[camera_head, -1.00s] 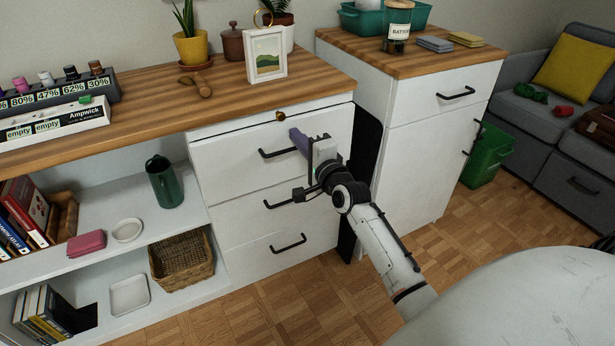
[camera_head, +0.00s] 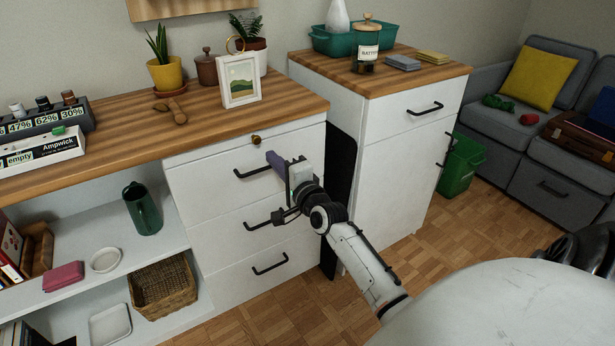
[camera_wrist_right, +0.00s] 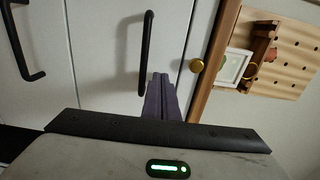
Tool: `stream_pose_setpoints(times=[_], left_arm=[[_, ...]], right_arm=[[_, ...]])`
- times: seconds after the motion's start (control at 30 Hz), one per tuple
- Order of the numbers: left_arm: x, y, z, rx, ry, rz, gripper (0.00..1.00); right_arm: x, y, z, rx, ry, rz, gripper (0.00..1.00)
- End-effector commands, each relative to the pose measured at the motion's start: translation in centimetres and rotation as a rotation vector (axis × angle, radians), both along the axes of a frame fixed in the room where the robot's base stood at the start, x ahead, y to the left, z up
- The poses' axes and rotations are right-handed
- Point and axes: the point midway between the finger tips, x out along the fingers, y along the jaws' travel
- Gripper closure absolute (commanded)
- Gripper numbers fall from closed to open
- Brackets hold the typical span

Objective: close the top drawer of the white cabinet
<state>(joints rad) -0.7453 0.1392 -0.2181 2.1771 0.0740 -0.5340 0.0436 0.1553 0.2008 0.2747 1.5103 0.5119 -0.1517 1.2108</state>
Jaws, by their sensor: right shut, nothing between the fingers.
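The white cabinet (camera_head: 212,230) is a drawer unit under the wooden desktop. Its top drawer (camera_head: 205,180) has a black bar handle (camera_head: 253,173) and looks flush or nearly flush with the front. A brass knob (camera_head: 256,140) sits on the strip above. My right gripper (camera_head: 274,160) is shut and empty, its purple fingers at the top drawer's front, right of the handle. In the wrist view the fingers (camera_wrist_right: 161,92) point at the drawer front beside the handle (camera_wrist_right: 146,55); I cannot tell whether they touch. My left gripper is out of view.
A second white cabinet (camera_head: 395,165) stands to the right, past a dark gap. A picture frame (camera_head: 240,88), plants and a brown jar (camera_head: 206,70) stand on the desktop. Open shelves (camera_head: 90,235) lie to the left. The wooden floor in front is bare.

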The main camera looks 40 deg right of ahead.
Motion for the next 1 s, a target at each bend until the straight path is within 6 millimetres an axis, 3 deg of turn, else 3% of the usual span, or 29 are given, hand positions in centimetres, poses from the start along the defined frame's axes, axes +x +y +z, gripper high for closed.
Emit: stream_pose_setpoints(times=[0.07, 0.3, 0.5, 0.9, 1.0], left_arm=[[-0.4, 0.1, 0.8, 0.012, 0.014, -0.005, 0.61], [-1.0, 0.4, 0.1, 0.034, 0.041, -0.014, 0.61], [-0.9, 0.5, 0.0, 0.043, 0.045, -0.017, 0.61], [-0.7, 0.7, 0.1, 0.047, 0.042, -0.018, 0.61], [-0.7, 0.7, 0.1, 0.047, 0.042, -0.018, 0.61]], right_arm=[[-1.1, 0.9, 0.5, 0.003, 0.004, 0.007, 1.00], [-6.7, 2.3, 0.0, 0.002, 0.005, 0.009, 1.00], [-9.7, 2.9, -0.1, 0.003, 0.003, 0.009, 1.00], [-10.7, 3.2, -0.1, 0.001, 0.004, 0.010, 1.00], [-11.0, 4.3, -1.0, -0.045, 0.039, 0.033, 1.00]])
